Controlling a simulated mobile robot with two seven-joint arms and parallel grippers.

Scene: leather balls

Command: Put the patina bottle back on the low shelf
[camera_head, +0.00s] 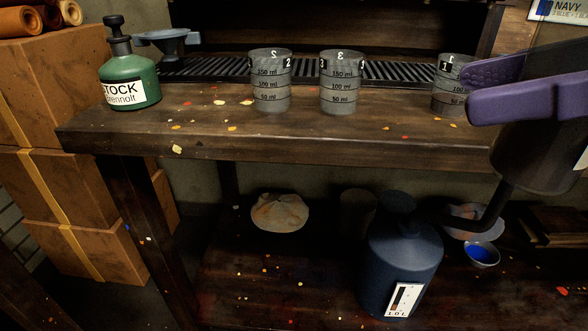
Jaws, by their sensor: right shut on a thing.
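My right gripper (485,92), with purple fingers, reaches in from the right above the bench edge. It is shut on a dark brown container (538,155), with part of a white label at the picture's right edge. A bent black tube (497,205) runs from below this container towards the blue bottle's neck; its attachment is unclear. The dark blue bottle (400,260), marked 1.0 L, stands upright on the low shelf (265,300). No label reads patina, so I cannot tell which bottle that is. My left gripper is out of view.
The bench (210,135) carries a green STOCK bottle (128,80), a grey-blue funnel-like thing (167,42) and several measuring cups (270,85). A cloth (279,212) and a small blue-filled bowl (482,255) lie low. Cardboard boxes (75,85) stand left. The shelf's left front is clear.

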